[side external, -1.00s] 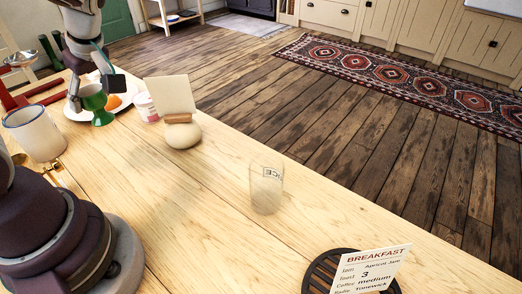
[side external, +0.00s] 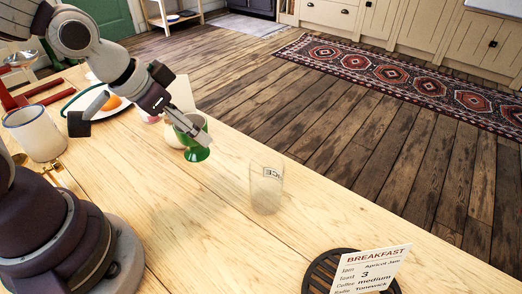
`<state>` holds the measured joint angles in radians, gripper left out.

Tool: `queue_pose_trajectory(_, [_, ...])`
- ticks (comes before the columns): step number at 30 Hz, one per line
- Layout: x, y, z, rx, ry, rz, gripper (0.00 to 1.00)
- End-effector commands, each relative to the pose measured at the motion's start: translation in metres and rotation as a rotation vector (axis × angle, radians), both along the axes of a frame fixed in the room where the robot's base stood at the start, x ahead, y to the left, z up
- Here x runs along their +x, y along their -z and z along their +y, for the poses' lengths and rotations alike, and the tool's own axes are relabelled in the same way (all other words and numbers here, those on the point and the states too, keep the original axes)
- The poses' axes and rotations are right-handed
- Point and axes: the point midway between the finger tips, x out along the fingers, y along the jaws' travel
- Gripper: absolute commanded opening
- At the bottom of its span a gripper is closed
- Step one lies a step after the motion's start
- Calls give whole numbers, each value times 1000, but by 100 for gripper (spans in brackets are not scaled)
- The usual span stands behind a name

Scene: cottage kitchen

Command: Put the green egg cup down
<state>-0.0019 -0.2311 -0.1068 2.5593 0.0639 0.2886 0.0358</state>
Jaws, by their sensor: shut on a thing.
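The green egg cup (side external: 197,154) is in my gripper (side external: 188,132), near the middle of the table in the side external view. My gripper is shut on the cup's bowl from the upper left. The cup is roughly upright, with its stem and foot pointing down. It appears to hang above the wooden table (side external: 150,215), but I cannot tell the exact gap. Its bowl is partly covered by the fingers.
A clear glass (side external: 266,190) stands to the right of the cup. A stone card holder (side external: 172,138) is partly hidden behind my gripper. A slatted round trivet with a breakfast card (side external: 368,270) is at the front right. A white mug (side external: 34,133) stands at left.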

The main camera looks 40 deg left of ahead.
Motion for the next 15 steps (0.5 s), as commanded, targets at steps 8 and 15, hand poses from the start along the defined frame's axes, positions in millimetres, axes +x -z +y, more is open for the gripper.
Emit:
queue_pose_trajectory(8, [-18, -1, -60, -1, 672, 4, 13])
queue_pose_trajectory(15, [-59, -13, -118, -1, 1448, 1, 13])
